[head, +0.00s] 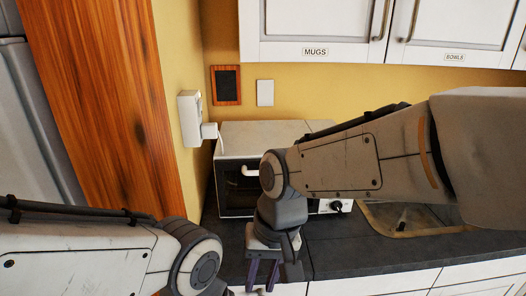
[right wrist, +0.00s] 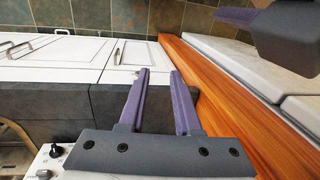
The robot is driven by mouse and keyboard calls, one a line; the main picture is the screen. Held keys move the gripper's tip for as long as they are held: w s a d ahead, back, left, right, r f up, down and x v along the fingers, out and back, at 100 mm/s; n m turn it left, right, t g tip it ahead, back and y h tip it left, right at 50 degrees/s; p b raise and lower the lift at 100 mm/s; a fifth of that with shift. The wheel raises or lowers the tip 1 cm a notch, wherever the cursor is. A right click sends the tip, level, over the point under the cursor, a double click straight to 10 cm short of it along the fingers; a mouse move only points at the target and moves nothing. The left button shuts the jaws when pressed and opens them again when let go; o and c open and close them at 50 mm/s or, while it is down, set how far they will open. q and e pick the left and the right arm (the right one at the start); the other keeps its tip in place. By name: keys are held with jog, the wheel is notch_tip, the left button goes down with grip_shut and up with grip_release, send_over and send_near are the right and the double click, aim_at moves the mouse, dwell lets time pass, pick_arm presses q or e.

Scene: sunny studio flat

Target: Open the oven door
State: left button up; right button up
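The white oven (head: 265,138) stands on the dark counter, its dark glass door (head: 236,192) facing front. The door looks closed, with a pale handle (head: 249,171) at its upper part; my right arm hides much of the front. My right gripper (head: 262,285) points down in front of the oven, below the handle, fingers apart. In the right wrist view this gripper (right wrist: 159,71) has nothing between its purple fingers. My left gripper (right wrist: 240,16) shows partly at the upper right of that view; its opening cannot be judged.
A wooden panel (head: 115,100) stands left of the oven. A sink (head: 415,218) lies to the right. Wall cupboards (head: 330,30) hang above. An oven knob (head: 337,206) shows beside my right arm. White lower cabinets (right wrist: 72,62) line the counter front.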

jog(key=w+d+r+m+t+y+p, duration=0.1)
jog(key=w+d+r+m+p, duration=0.2)
jog(key=w+r+m, duration=0.45)
jog(key=w+d+r+m+y+p, duration=0.1)
jog(key=w+d+r+m+p, duration=0.3)
jog(key=w, duration=0.7)
jog(key=w+d+r+m+t+y+p, duration=0.1)
jog(key=w+d+r+m+p, duration=0.15)
jog(key=w+m, duration=0.6)
pick_arm(q)
notch_tip(320, 180, up, 14)
jog(key=p, duration=0.2)
jog(key=shift+f, duration=0.25)
pick_arm(e)
jog(key=w+a+f, duration=0.1)
jog(key=f, duration=0.1)
jog(key=a+f+n, duration=0.1)
jog(key=f, duration=0.2)
jog(key=w+a+f+n, duration=0.1)
jog(key=a+f, duration=0.1)
jog(key=f, duration=0.1)
jog(key=shift+w+f, duration=0.15)
jog(key=shift+w, duration=0.2)
grip_shut()
